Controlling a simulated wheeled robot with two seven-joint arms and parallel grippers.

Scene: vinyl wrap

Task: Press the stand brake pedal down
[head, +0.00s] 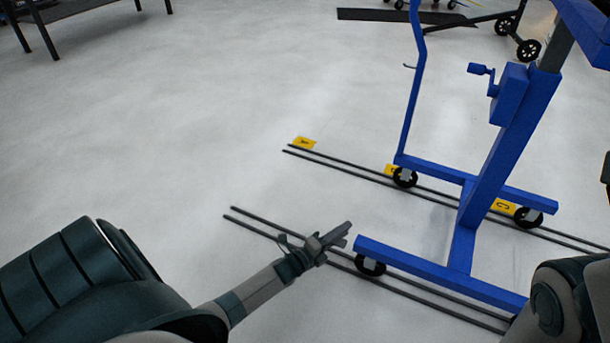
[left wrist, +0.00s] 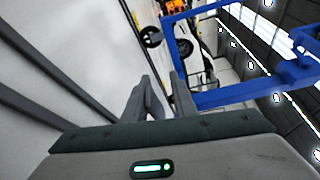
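The blue stand (head: 483,180) stands on several black caster wheels at the right in the head view. Its near-left caster (head: 370,265) sits under the end of the near blue foot. I cannot make out a separate brake pedal on it. My left gripper (head: 340,235) is low over the floor, just left of that foot end and apart from it. In the left wrist view the two fingers (left wrist: 163,92) are spread with a gap and nothing between them. Blue bars (left wrist: 235,93) and a black caster (left wrist: 152,37) show beyond them. My right gripper is out of view; only its arm shows lower right.
Two pairs of dark rails run along the floor, the near pair (head: 245,220) under my left gripper. Yellow letter markers (head: 304,143) lie by the far pair. A dark table (head: 70,12) stands at the back left. Open floor lies left of the stand.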

